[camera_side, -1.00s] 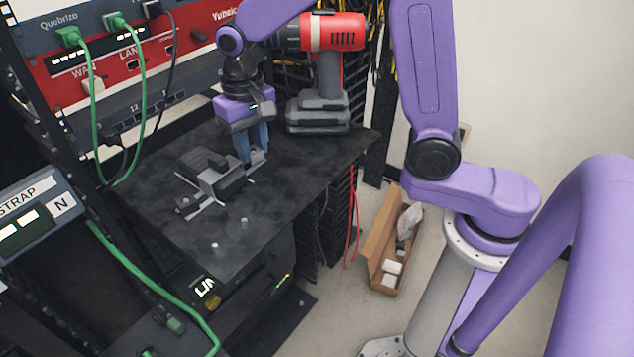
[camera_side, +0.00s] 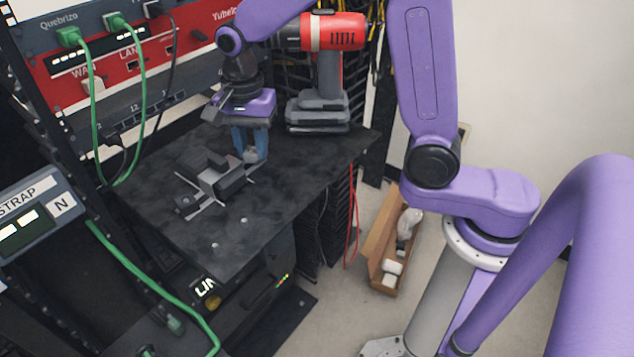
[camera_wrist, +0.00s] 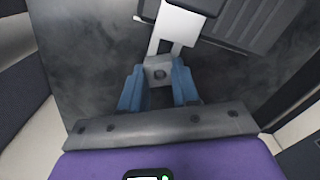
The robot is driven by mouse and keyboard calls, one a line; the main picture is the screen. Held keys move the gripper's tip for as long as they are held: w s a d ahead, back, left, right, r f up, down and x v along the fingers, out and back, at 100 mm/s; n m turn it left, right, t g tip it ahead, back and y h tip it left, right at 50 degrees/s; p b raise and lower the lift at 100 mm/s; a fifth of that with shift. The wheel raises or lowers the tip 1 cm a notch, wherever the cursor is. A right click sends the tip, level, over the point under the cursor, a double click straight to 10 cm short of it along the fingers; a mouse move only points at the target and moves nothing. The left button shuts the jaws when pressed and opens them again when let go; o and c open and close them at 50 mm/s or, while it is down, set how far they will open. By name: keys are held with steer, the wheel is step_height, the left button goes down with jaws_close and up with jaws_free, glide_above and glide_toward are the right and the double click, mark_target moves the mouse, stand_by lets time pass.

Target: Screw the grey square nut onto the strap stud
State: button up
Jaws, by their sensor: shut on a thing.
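The grey square nut (camera_wrist: 158,72) shows in the wrist view as a small pale block with a dark round centre. It sits between the blue fingers of my gripper (camera_wrist: 158,84), which is shut on it. A pale metal strap (camera_wrist: 177,30) lies just beyond the nut and runs toward a dark block. I cannot make out the strap stud's threads or how far the nut is on it. In the side view my gripper (camera_side: 249,157) points down at the shelf, at the back right end of the dark clamp-like fixture (camera_side: 222,172). The nut is hidden there by the fingers.
The black shelf (camera_side: 285,180) carries the fixture and two small pale studs or screws (camera_side: 243,220) near its front. A red and grey drill (camera_side: 322,75) stands close behind my gripper. Green cables (camera_side: 145,95) hang from the rack at left. The shelf's right side is clear.

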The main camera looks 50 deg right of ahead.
steer(key=m, duration=1.2)
steer(key=o, duration=0.7)
steer(key=shift+r, duration=1.6)
steer(key=shift+o, duration=0.3)
